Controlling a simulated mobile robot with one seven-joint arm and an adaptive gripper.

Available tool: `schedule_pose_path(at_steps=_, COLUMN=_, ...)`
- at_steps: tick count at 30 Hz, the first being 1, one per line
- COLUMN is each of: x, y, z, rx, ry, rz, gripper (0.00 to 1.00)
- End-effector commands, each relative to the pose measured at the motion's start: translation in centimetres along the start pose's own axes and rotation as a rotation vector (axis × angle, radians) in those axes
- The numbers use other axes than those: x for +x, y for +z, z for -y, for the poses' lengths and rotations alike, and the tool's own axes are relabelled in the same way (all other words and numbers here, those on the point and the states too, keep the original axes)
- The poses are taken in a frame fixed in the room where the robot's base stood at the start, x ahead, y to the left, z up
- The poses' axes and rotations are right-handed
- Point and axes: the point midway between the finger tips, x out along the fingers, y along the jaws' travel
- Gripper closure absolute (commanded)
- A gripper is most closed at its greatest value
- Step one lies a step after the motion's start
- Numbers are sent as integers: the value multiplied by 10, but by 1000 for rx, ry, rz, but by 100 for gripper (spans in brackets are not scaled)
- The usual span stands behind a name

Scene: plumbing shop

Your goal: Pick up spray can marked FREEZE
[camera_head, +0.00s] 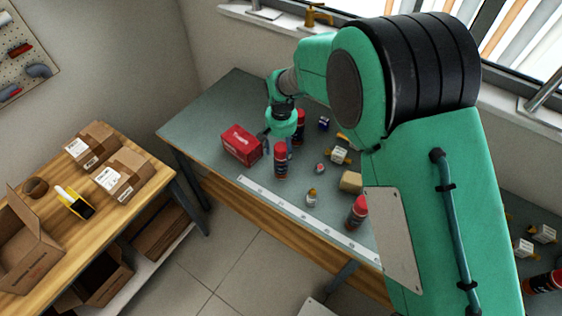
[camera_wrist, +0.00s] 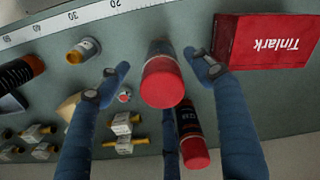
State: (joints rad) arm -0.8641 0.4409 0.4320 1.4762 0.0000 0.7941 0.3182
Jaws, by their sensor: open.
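A spray can with a red cap (camera_wrist: 163,82) stands between the fingers of my gripper (camera_wrist: 158,72) in the wrist view; its label is hidden there. The same can (camera_head: 281,162) shows in the head view, under my gripper (camera_head: 280,145), upright near the bench's front. My gripper is open, one finger on either side of the can, with gaps visible in the wrist view. A second red-capped can (camera_wrist: 192,136) stands behind, also seen in the head view (camera_head: 300,122). I cannot read FREEZE on any can.
A red Tinlark box (camera_head: 241,145) sits close beside the can. Another red-capped can (camera_head: 357,211), a small bottle (camera_head: 312,197), a cardboard block (camera_head: 350,182) and brass-ended valves (camera_head: 340,152) stand to the right. A ruler strip (camera_head: 300,215) lies along the bench's front edge.

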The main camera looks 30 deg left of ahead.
Motion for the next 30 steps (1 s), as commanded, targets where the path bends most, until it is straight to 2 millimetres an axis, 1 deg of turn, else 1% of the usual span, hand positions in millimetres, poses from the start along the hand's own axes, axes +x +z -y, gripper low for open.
schedule_pose_path(at_steps=1, x=4, y=0, z=0, rx=0, ry=0, rz=0, gripper=34)
schedule_pose_path(at_steps=4, x=9, y=0, z=0, rx=0, ry=-1, rz=-2, gripper=34)
schedule_pose_path(at_steps=17, x=12, y=0, z=0, rx=0, ry=0, rz=-1, gripper=34)
schedule_pose_path(at_steps=20, x=19, y=0, z=0, rx=0, ry=0, rz=0, gripper=34)
schedule_pose_path(at_steps=30, x=56, y=-1, z=1, rx=0, ry=0, rz=0, gripper=34)
